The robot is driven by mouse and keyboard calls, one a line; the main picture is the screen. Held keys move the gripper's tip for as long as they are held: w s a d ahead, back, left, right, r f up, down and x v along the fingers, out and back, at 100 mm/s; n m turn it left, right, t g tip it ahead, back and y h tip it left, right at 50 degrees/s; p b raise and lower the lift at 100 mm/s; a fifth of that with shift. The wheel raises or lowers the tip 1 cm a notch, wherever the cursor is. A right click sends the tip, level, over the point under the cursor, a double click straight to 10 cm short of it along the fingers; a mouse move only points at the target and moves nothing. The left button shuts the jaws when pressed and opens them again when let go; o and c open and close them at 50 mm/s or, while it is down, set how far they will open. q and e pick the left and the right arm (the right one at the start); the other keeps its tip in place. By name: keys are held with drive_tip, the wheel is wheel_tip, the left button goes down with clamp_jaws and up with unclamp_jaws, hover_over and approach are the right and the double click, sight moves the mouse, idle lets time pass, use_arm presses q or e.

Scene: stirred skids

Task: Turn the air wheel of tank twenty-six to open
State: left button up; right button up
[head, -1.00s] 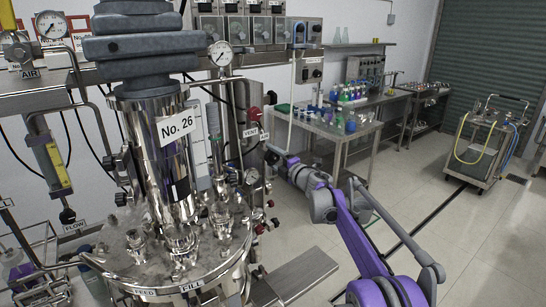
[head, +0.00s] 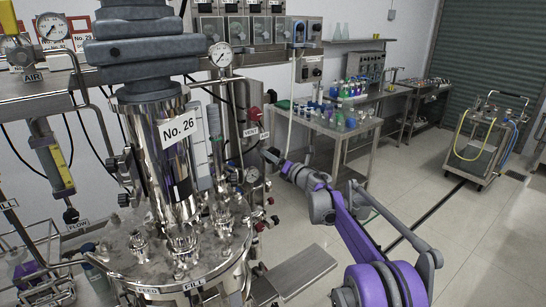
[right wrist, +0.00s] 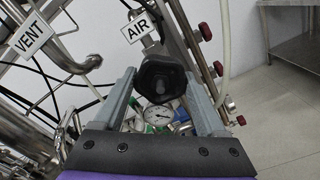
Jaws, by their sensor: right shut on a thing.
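Tank No. 26 (head: 165,160) is the tall shiny steel vessel at the left of the head view, with its number plate (head: 178,130) facing me. In the right wrist view a black air wheel (right wrist: 160,86) sits below a white AIR tag (right wrist: 138,28). My right gripper (right wrist: 161,74) has one finger on each side of this wheel and is shut on it. In the head view the right gripper (head: 271,156) is small, right of the tank, and the wheel cannot be made out there. How far the wheel is turned cannot be told. My left gripper is not in view.
A VENT tag (right wrist: 32,36) hangs left of the AIR tag among pipes and cables. A pressure gauge (right wrist: 157,117) shows below the wheel. A steel table (head: 335,132) with bottles stands behind my right arm. The floor at the right is clear up to a cart (head: 480,150).

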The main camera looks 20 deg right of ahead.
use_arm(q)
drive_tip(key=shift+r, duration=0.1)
use_arm(e)
drive_tip(key=shift+n, duration=0.6)
drive_tip(key=o, duration=1.3)
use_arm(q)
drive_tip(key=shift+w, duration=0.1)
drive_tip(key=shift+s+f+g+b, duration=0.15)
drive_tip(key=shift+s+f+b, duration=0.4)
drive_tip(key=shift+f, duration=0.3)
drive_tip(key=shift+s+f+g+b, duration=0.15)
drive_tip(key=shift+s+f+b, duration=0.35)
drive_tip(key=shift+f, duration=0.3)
use_arm(e)
drive_tip(key=shift+v, duration=5.4)
